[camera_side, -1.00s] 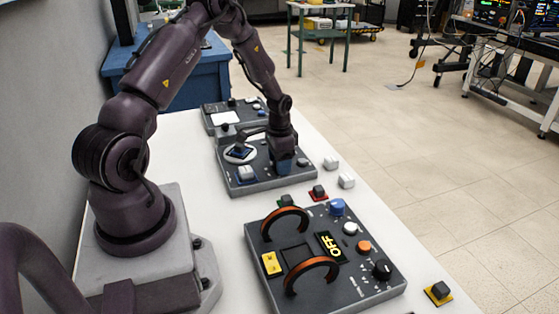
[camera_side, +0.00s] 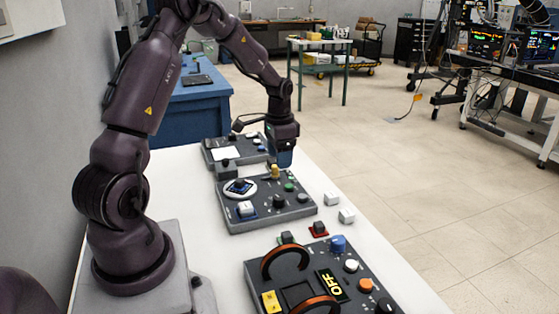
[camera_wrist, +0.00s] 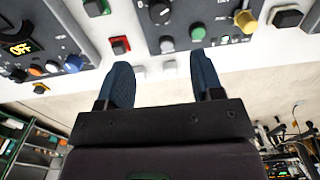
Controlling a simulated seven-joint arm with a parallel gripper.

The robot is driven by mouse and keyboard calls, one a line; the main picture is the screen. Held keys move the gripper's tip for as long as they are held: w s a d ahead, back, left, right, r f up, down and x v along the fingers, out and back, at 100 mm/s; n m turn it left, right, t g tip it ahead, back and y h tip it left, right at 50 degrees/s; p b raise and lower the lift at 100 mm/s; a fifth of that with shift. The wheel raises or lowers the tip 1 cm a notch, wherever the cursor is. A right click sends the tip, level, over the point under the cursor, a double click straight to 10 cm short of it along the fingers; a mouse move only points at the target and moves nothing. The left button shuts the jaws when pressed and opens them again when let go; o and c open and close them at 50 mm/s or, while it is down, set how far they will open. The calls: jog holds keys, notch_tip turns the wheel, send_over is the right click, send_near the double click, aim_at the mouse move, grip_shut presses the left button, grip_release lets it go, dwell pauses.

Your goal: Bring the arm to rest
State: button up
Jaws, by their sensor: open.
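My gripper (camera_side: 281,158) hangs in the air, fingers down, above the far right part of the middle control panel (camera_side: 240,220). A yellow knob (camera_side: 275,172) stands on that panel just below and left of the fingers in the side view.
A near panel (camera_side: 350,262) has orange handles and an OFF display. A far panel (camera_side: 215,158) stands behind the middle one. Small white blocks (camera_side: 346,215) and a red-based switch (camera_side: 319,229) lie on the white table between panels. The floor to the right is open.

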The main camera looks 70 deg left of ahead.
jog(key=s+d+r+t, duration=0.2)
jog(key=s+d+r, duration=0.5)
jog(key=d, duration=0.5)
jog(key=s+d+r+t, duration=0.3)
jog(key=s+d+r, duration=0.4)
jog(key=d+r, duration=0.4)
jog(key=shift+s+d+r+t, duration=0.2)
jog(key=shift+d+r+t, duration=0.1)
jog(key=shift+d, duration=0.9)
